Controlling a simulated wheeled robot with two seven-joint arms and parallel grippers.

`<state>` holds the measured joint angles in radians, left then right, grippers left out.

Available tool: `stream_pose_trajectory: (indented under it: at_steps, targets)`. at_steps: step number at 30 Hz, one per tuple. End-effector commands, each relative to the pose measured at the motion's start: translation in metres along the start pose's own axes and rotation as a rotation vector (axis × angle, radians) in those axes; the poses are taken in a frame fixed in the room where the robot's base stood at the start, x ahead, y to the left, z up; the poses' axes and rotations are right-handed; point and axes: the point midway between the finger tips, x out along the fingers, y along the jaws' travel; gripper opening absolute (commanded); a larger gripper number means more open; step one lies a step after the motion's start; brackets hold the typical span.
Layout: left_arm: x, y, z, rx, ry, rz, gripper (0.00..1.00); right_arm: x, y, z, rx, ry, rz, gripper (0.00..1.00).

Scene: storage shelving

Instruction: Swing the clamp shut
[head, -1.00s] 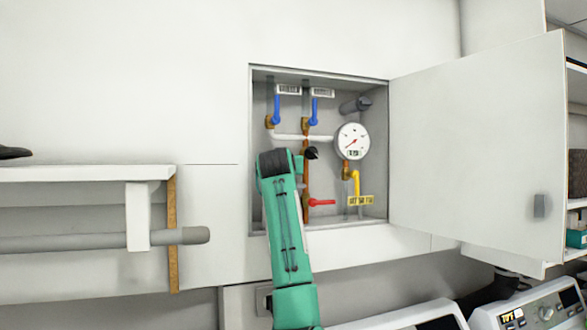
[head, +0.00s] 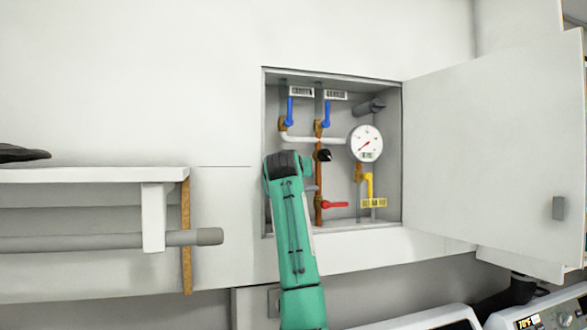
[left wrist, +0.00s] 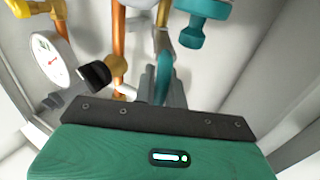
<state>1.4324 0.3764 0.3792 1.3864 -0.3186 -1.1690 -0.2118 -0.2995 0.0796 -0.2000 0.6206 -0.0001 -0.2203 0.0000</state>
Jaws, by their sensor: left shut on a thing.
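My left gripper (head: 306,167) is inside the open wall cabinet, in front of its left pipes, with my green arm coming up from below. In the left wrist view, my gripper's grey fingers (left wrist: 160,88) are shut on a narrow bluish-grey curved part (left wrist: 166,68), which looks like the clamp's lever. Light metal pieces (left wrist: 160,40) lie just beyond it. The clamp's outline is mostly hidden by the fingers and arm, and I cannot tell its angle. A black knob (head: 324,155) is right beside the gripper; it also shows in the left wrist view (left wrist: 95,75). My right gripper is out of view.
The cabinet holds a round gauge (head: 366,143), blue valve handles (head: 291,110), a red handle (head: 335,204), a yellow pipe (head: 369,184) and a copper pipe (head: 318,210). The cabinet door (head: 490,150) stands open at right. A shelf (head: 90,175) is at left.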

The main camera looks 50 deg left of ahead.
Motion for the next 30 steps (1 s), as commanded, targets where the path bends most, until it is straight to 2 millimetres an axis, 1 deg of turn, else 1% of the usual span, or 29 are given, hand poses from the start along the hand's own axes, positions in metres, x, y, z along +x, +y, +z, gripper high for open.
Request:
stream_pose_trajectory:
  at_steps: [17,18,21,30]
  targets:
    - [-0.0004,-0.0002,-0.0016,-0.001,0.004,0.000,0.00,-0.0003,0.0003,0.0001,0.000,0.000,0.000,0.00]
    - [-0.0004,-0.0002,-0.0017,-0.001,0.004,0.000,0.16,-0.0003,0.0003,0.0002,0.000,0.000,0.000,0.00]
    - [-0.0004,-0.0001,-0.0014,-0.001,0.003,0.000,0.34,-0.0003,0.0003,0.0002,0.000,0.000,0.000,0.00]
    - [-0.0015,0.0001,-0.0003,0.000,0.002,0.000,0.34,0.0010,0.0004,0.0006,0.000,-0.001,0.000,0.00]
